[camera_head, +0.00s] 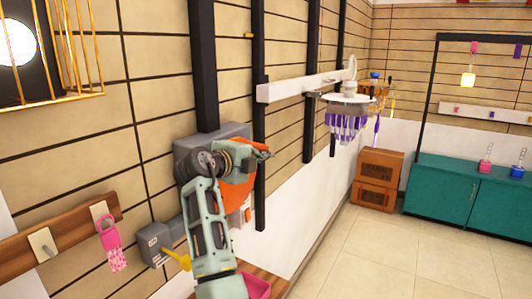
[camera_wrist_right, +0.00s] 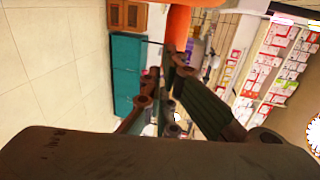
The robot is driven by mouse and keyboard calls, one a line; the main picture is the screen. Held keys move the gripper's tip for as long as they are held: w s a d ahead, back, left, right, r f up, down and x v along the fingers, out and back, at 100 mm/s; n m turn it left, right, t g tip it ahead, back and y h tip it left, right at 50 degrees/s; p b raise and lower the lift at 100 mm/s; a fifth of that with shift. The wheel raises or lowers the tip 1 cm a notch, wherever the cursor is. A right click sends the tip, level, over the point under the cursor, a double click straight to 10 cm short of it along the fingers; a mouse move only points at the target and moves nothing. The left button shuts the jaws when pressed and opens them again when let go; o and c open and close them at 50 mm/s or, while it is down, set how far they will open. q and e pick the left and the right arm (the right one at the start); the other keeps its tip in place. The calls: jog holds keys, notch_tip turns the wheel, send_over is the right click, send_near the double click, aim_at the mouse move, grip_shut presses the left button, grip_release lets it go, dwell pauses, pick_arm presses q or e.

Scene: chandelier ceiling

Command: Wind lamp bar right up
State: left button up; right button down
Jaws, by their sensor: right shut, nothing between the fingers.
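A grey box (camera_head: 187,143) is fixed to the wall at the foot of a black upright, partly hidden by my right arm. An orange part (camera_head: 236,188) shows beside it, just below my right gripper (camera_head: 262,153). In the right wrist view an orange piece (camera_wrist_right: 178,24) is close to the fingers (camera_wrist_right: 165,112). The right gripper is shut with nothing between its fingers. I cannot tell whether it touches the orange part. A pale horizontal bar (camera_head: 290,88) is on the black uprights. A lamp (camera_head: 468,80) hangs in the black frame at right. My left gripper is out of view.
A wooden rail (camera_head: 70,233) with a pink hanging item (camera_head: 109,235) is at lower left. A round white rack (camera_head: 347,98) with purple items projects from the wall. Wooden boxes (camera_head: 378,165) and a teal cabinet (camera_head: 440,190) stand behind. The tiled floor (camera_head: 400,260) is clear.

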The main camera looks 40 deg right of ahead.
jog(key=shift+w+a, duration=0.1)
jog(key=shift+a, duration=0.05)
jog(key=shift+a+r, duration=0.1)
